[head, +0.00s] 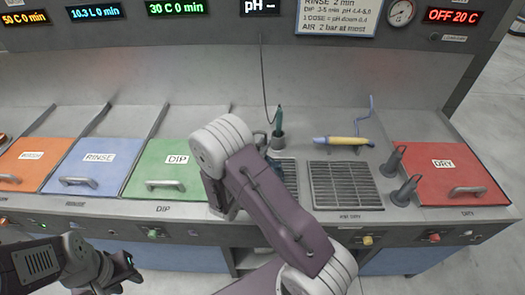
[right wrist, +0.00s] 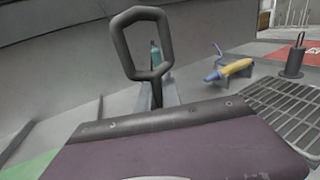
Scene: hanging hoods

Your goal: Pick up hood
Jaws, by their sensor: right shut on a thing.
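The fingertips of my right gripper are not clear there. In the head view my right arm hides most of that gripper and what it holds, over the counter front between the green DIP lid and the grating. My left gripper (head: 118,270) is at the lower left, in front of the counter and apart from it; its finger gap is unclear.
Orange, blue and green (head: 165,165) lids line the left of the counter, and a red DRY lid (head: 452,170) the right.

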